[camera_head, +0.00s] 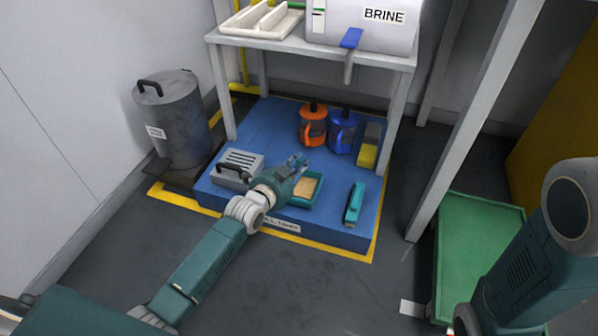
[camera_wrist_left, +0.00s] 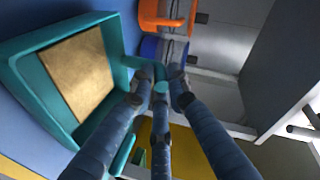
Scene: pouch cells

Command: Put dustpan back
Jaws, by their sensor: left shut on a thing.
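The teal dustpan (camera_head: 316,196) with a tan patch inside shows at the front middle of the blue platform (camera_head: 330,222). In the left wrist view the dustpan (camera_wrist_left: 115,42) is at the upper left, its tan inside facing the camera and its short handle reaching to the fingers. My left gripper (camera_head: 299,160) is just behind the pan in the head view. Its fingers (camera_wrist_left: 161,76) are closed around the handle end. I cannot tell whether the pan touches the platform. My right arm shows at the lower right of the head view, but its gripper is out of frame.
A teal brush (camera_head: 355,203) lies right of the dustpan. A grey box with a black handle (camera_head: 238,168) is left. Orange (camera_head: 312,128) and blue (camera_head: 343,134) jugs and a yellow sponge (camera_head: 367,156) stand behind. The shelf table (camera_head: 315,48) stands over the back.

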